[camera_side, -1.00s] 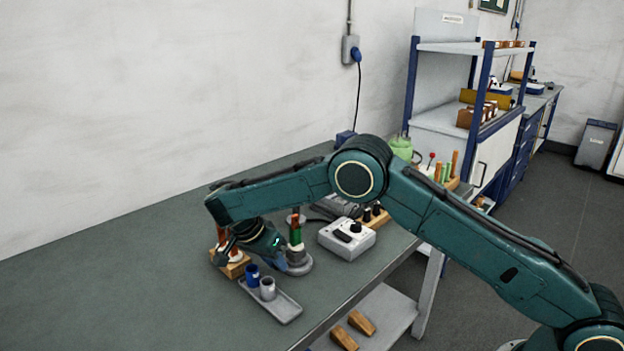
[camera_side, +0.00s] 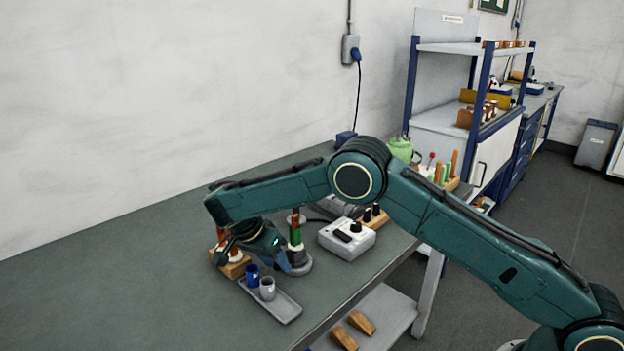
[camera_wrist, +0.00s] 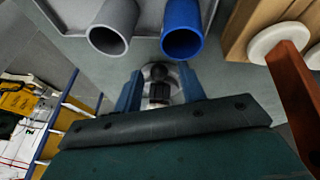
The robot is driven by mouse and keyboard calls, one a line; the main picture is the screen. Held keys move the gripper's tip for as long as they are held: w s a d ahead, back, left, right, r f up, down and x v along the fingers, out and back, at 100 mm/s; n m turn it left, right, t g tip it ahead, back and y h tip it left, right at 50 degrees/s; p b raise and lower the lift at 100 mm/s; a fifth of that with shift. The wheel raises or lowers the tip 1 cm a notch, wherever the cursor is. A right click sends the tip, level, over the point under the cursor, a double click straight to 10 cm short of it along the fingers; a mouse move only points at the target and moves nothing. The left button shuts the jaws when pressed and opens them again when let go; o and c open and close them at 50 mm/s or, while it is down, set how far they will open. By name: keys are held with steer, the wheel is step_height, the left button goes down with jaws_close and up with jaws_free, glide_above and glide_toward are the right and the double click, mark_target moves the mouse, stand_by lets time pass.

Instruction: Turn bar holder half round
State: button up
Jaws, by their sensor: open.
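The wooden block with upright copper-coloured bars (camera_side: 235,267) stands at the left of the group on the bench. I take it for the bar holder. In the wrist view its wood (camera_wrist: 250,28) shows at the upper right, with white collars and a reddish bar; the rest is cut off. My gripper (camera_side: 290,264) is low over the bench, to the right of the block. In the wrist view my gripper (camera_wrist: 160,85) is open. A round grey base with a dark knob (camera_wrist: 158,75) shows between its fingers; contact cannot be told.
A grey tray (camera_side: 285,308) holds a blue cup (camera_side: 252,276) and a grey cup (camera_side: 267,289) just in front. A green-handled, copper-tipped upright piece (camera_side: 295,235) is beside my gripper. A grey control box (camera_side: 346,239) stands to the right. The bench's left side is clear.

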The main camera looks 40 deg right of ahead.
steer(key=shift+s+n, duration=0.25)
steer(key=shift+n, duration=0.05)
